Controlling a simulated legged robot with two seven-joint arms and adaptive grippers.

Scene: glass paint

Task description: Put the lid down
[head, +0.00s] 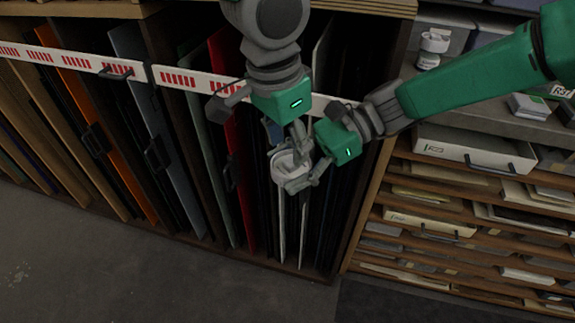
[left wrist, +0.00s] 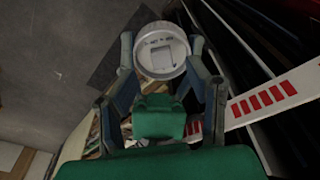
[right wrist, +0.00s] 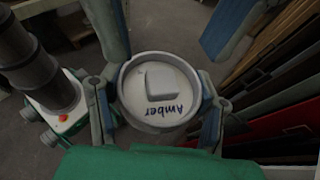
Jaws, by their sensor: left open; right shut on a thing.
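A round white lid (right wrist: 165,110) with a raised square knob and the handwritten word "Amber" fills the middle of the right wrist view. The left wrist view shows a round white piece (left wrist: 162,50) with writing and a square shape, just beyond my left fingers. In the head view the white round piece (head: 287,166) is between my grippers, partly covered. My right gripper (head: 303,178) is shut on the lid and holds it in the air. My left gripper (head: 299,143) is open, above and close beside it. Whether a jar is under the lid is hidden.
A rack (head: 140,150) of upright coloured sheets stands behind my grippers, with a white red-marked rail (head: 60,60) across it. A drawer cabinet (head: 470,205) is at right. A white jar (head: 433,45) stands on the shelf above it. The grey floor (head: 120,270) in front is clear.

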